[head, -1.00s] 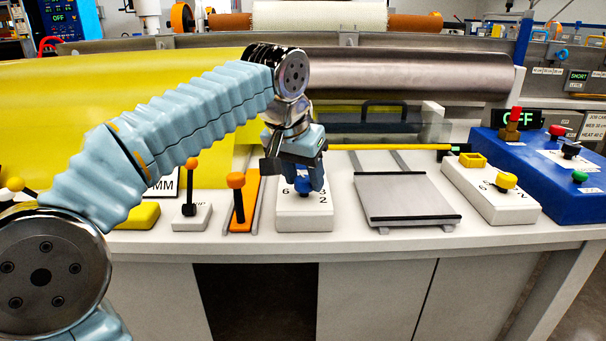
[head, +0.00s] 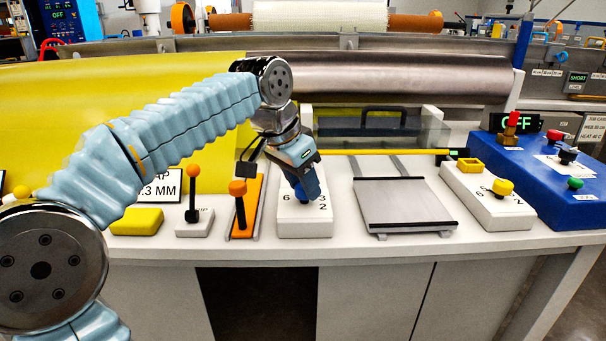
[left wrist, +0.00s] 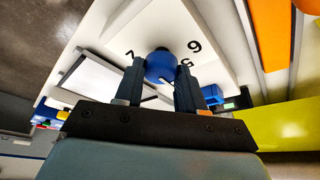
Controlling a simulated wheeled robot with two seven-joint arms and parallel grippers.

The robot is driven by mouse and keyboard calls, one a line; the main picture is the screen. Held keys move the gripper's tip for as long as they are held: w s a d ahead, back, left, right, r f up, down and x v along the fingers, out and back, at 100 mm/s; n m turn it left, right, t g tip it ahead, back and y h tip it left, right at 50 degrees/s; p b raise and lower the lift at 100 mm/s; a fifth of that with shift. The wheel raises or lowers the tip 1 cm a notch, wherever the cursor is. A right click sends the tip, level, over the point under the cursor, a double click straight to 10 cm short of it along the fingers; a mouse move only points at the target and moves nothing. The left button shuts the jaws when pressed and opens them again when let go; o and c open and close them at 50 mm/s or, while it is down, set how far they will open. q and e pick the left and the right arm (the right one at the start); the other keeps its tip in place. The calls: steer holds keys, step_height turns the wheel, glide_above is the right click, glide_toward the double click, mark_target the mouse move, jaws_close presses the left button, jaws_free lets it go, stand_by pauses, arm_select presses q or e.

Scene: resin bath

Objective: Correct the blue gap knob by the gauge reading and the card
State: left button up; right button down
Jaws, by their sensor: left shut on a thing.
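The blue gap knob (left wrist: 160,66) sits on a white block with printed numbers (head: 306,226). My left gripper (head: 309,196) reaches down onto it. In the left wrist view its two fingers (left wrist: 161,84) close on the knob from both sides. In the head view the gripper mostly hides the knob. A gauge sign (head: 158,186) behind my arm reads ".3 MM", its left part covered by the arm. A job card (head: 592,128) stands at the far right, its text only partly readable. My right gripper is not in view.
Left of the knob block stand an orange-knobbed lever (head: 192,205), an orange slider (head: 239,215) and a yellow block (head: 137,221). To the right are a grey plate (head: 405,205), a white block with a yellow knob (head: 488,205) and a blue control box (head: 545,190).

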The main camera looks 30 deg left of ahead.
arm_select(q)
steer(key=shift+w+a+m+g+h+p, duration=0.15)
steer(key=shift+m+h+p, duration=0.35)
steer(key=shift+m, duration=0.65)
steer(key=shift+s+d+m+g+h+p, duration=0.1)
steer(key=shift+m+g+h+p, duration=0.2)
steer(key=shift+m+p, duration=0.65)
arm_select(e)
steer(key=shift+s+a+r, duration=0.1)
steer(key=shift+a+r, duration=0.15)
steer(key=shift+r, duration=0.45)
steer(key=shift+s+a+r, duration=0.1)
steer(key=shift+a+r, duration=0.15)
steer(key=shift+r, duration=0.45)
arm_select(q)
steer(key=shift+m, duration=0.4)
steer(key=o, duration=1.1)
steer(key=shift+c, duration=0.2)
steer(key=p+v, duration=0.3)
steer(key=v, duration=1.1)
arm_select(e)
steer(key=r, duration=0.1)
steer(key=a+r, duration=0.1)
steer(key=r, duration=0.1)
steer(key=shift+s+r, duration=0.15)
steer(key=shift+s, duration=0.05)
arm_select(q)
steer(key=shift+f, duration=0.15)
